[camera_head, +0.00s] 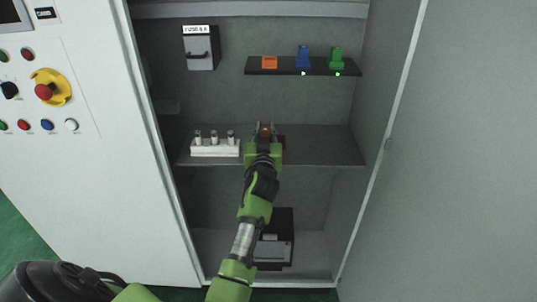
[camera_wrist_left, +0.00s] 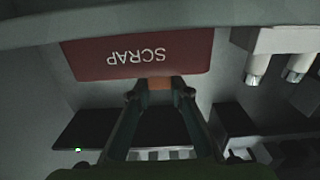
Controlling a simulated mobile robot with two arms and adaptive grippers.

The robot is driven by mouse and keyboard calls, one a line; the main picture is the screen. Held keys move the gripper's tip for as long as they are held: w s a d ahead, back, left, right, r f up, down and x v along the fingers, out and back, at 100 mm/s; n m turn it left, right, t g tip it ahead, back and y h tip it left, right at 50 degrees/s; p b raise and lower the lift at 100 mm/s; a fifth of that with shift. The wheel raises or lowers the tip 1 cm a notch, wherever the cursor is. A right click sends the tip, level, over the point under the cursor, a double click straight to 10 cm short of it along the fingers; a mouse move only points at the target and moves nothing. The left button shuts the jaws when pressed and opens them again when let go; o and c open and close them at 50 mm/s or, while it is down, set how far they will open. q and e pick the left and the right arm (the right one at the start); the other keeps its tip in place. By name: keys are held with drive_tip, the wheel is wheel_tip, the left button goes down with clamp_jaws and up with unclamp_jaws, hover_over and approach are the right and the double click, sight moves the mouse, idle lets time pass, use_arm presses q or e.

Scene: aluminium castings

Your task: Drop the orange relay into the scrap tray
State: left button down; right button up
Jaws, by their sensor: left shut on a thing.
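My left gripper (camera_head: 265,128) reaches into the cabinet at the middle shelf. It is shut on a small orange relay (camera_head: 265,132), which also shows between the fingertips (camera_wrist_left: 160,88) in the left wrist view. The dark red scrap tray (camera_head: 282,142) is mostly hidden behind the gripper in the head view. In the left wrist view the tray (camera_wrist_left: 85,60) shows its wall with upside-down SCRAP lettering, and the relay overlaps the wall's edge in the picture. I cannot tell whether the relay touches the tray. My right gripper is not in view.
A black rail (camera_head: 287,72) above carries a low orange block (camera_head: 269,62), a blue relay (camera_head: 303,58) and a green relay (camera_head: 337,58). A white block with posts (camera_head: 214,148) stands left of the gripper. A dark box (camera_head: 273,250) sits below. The open door (camera_head: 460,150) bounds the right.

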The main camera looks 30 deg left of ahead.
use_arm(q)
drive_tip(key=shift+f, duration=0.35)
drive_tip(key=c, duration=1.8)
unclamp_jaws()
drive_tip(key=v, duration=0.7)
drive_tip(key=shift+s+d, duration=0.15)
drive_tip(key=shift+s, duration=0.1)
